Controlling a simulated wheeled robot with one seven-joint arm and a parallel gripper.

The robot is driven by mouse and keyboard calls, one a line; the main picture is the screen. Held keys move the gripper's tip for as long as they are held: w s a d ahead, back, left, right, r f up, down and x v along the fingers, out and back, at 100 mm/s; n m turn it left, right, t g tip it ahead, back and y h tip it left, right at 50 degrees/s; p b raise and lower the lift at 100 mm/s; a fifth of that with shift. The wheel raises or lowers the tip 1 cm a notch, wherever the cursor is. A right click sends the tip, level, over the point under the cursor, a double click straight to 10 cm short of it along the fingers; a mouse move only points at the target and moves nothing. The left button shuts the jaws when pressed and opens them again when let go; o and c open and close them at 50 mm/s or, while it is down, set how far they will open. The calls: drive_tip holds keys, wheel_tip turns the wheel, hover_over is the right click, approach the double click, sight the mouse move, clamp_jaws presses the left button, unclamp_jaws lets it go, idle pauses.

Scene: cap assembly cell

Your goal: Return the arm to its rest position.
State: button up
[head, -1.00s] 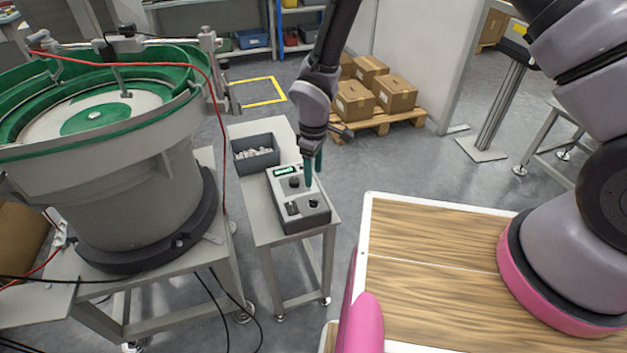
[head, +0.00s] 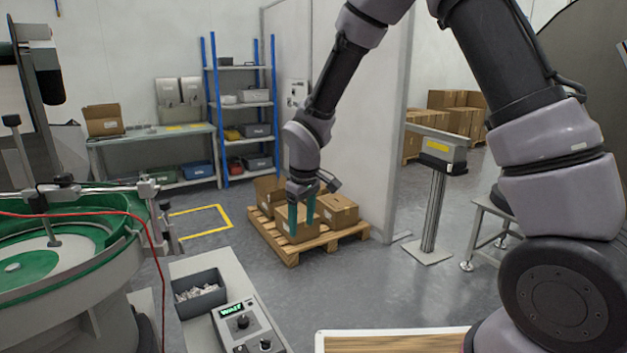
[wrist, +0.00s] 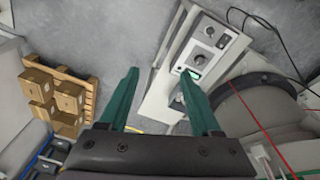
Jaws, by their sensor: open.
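My gripper (head: 301,215) hangs from my raised, bent arm in the middle of the head view, in front of the pallet of boxes as seen from there. Its two teal fingers point down, stand apart and hold nothing. In the wrist view my gripper (wrist: 160,100) shows both fingers spread with a clear gap between them. The control box (head: 240,322), with a lit green display and knobs, sits on a narrow stand below and to the left of my gripper.
A grey bin (head: 200,293) of small pale parts stands beside the control box. The green-lined bowl feeder (head: 70,255) is at the left. Cardboard boxes (head: 338,209) lie on a wooden pallet (head: 290,253). A post (head: 433,210) stands at the right. Open floor lies between.

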drive_tip(key=s+d+r+m+t, duration=0.15)
drive_tip(key=d+r+m, duration=0.55)
drive_tip(key=d+r, duration=1.05)
drive_tip(key=s+d+r+m+t+y, duration=0.1)
drive_tip(key=s+d+r+m+t, duration=0.3)
drive_tip(key=s+d+r+m, duration=0.3)
drive_tip(key=s+d+r, duration=0.3)
drive_tip(key=s+r, duration=0.1)
drive_tip(key=s, duration=0.3)
drive_tip(key=shift+d+r, duration=0.2)
drive_tip(key=shift+d, duration=0.1)
drive_tip(key=shift+w+a, duration=0.1)
